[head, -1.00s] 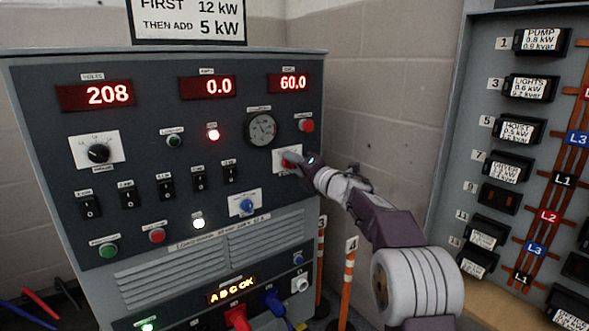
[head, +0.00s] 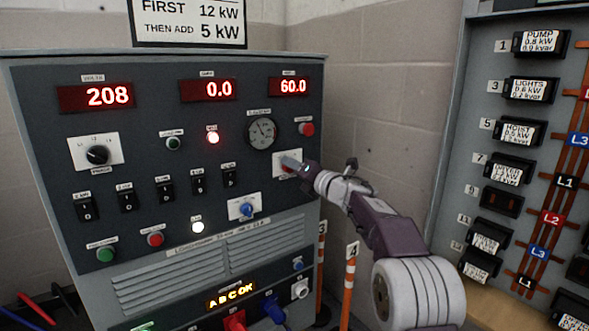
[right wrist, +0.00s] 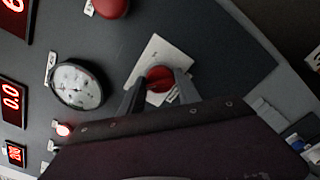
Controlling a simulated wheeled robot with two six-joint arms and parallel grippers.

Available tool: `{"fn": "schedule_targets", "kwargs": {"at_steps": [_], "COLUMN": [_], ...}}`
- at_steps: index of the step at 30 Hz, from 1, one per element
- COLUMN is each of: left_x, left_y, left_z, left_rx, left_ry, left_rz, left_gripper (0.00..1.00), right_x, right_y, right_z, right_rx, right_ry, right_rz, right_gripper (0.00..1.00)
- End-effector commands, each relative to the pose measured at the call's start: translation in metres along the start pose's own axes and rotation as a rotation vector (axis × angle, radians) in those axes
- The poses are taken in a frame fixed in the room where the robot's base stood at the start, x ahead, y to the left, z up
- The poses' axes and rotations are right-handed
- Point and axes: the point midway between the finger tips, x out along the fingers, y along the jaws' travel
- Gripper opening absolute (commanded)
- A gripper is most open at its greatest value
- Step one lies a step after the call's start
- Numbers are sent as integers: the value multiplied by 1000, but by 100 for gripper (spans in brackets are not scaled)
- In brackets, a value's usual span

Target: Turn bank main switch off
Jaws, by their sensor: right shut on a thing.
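The bank main switch is a red rotary knob on a white plate (head: 281,157) at the right of the load bank's dark front panel (head: 60,150). My right gripper (head: 290,163) reaches it from the right and hides most of it in the head view. In the right wrist view the red knob (right wrist: 161,84) sits between the two fingers (right wrist: 152,97), which are shut on it. The lettering on the plate cannot be read. My left gripper is not in view.
A round gauge (head: 262,134) and a red button (head: 307,129) sit close above the knob. A blue knob (head: 246,208) is below left. Displays read 208 (head: 97,96), 0.0 and 60.0. A breaker panel (head: 455,150) stands at the right.

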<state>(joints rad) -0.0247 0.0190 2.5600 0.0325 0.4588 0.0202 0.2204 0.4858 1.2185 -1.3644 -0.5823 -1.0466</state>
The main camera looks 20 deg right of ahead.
Motion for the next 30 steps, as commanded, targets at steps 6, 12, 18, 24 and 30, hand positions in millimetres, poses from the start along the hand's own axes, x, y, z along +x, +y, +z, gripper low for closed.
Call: {"fn": "schedule_targets", "kwargs": {"at_steps": [6, 12, 18, 24, 30], "left_x": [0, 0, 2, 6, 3], "left_y": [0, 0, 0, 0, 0], "left_z": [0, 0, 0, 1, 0], "left_rx": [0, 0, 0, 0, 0], "left_ry": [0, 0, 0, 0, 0], "left_rz": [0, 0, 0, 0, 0], "left_gripper": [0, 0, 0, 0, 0], "right_x": [0, 0, -10, -50, -84], "right_y": [-1, 0, -1, -1, 0], "right_z": [-1, -1, 0, 0, 0], "right_rx": [0, 0, 1, 2, 1], "right_ry": [3, 1, 1, -1, 0], "right_rz": [-1, -1, -1, -2, -2], "right_gripper": [61, 61, 61, 61, 61]}}
